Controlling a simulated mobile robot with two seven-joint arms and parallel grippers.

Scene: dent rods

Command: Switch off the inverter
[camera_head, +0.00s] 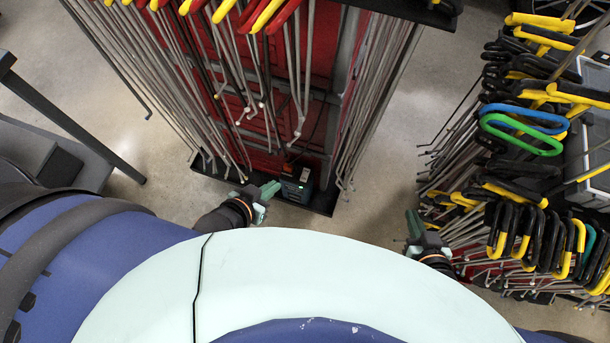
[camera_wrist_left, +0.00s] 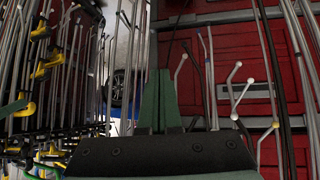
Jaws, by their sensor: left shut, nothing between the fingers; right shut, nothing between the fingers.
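A small dark blue box with a green light (camera_head: 297,186), which looks like the inverter, sits on the black base of the red rod rack, low down at its front. My left gripper (camera_head: 268,191) is shut and empty, just left of the box in the head view; I cannot tell whether it touches it. The left wrist view shows its green fingers (camera_wrist_left: 160,98) together, facing rods and red panels; the box is not visible there. My right gripper (camera_head: 412,222) is shut and empty, to the right of the rack over the floor. Any switch is too small to make out.
Long thin metal rods (camera_head: 290,70) hang from the red rack (camera_head: 318,125) around the box. A second rack with yellow, black, blue and green handled rods (camera_head: 525,130) stands at the right. Bare concrete floor (camera_head: 385,150) lies between the racks.

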